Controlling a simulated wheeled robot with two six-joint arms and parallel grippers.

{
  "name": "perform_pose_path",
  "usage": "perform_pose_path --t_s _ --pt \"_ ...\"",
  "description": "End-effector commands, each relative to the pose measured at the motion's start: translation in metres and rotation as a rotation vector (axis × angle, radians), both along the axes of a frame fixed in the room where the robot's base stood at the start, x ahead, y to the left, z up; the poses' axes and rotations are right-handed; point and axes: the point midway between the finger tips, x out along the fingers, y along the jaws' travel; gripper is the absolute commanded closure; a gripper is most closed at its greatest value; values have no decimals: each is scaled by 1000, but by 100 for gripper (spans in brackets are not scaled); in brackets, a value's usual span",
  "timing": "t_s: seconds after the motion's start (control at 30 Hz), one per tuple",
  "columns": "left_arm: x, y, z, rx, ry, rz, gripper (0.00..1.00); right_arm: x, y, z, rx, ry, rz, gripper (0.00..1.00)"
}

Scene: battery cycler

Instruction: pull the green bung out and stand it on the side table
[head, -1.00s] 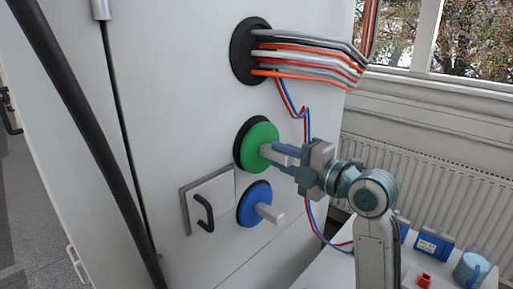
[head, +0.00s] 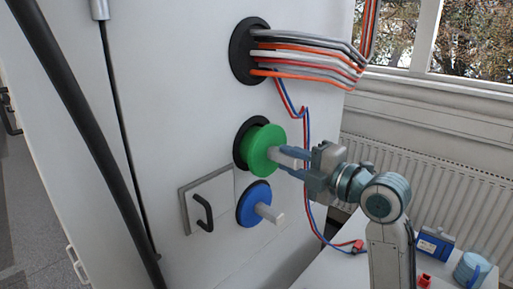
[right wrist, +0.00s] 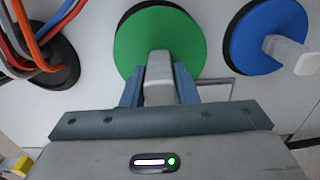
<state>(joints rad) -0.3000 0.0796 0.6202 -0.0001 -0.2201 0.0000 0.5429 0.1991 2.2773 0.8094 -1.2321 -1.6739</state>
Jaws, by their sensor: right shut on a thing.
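The green bung (head: 261,151) is a thick green disc with a pale grip. In the head view it stands partly out of its black-rimmed hole (head: 243,137) in the white cabinet wall. My right gripper (head: 287,158) is shut on the bung's pale grip. In the right wrist view the grip (right wrist: 159,80) lies between the two blue fingers, in front of the green disc (right wrist: 150,38). The side table (head: 330,268) is at the lower right, partly hidden by my right arm. My left gripper is not in view.
A blue bung (head: 254,204) with a pale grip sits just below the green one. Cables (head: 305,55) leave a port above. Red and blue wires (head: 305,125) hang behind my gripper. The table holds a blue box (head: 434,245), a red item (head: 425,281) and a blue roll (head: 470,270).

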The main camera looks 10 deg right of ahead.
Motion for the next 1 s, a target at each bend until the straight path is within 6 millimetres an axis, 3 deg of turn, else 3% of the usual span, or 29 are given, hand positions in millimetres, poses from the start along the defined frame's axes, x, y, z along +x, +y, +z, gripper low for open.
perform_pose_path --t_s 1.0 --pt "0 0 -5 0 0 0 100 -30 -22 3 2 -4 1 100"
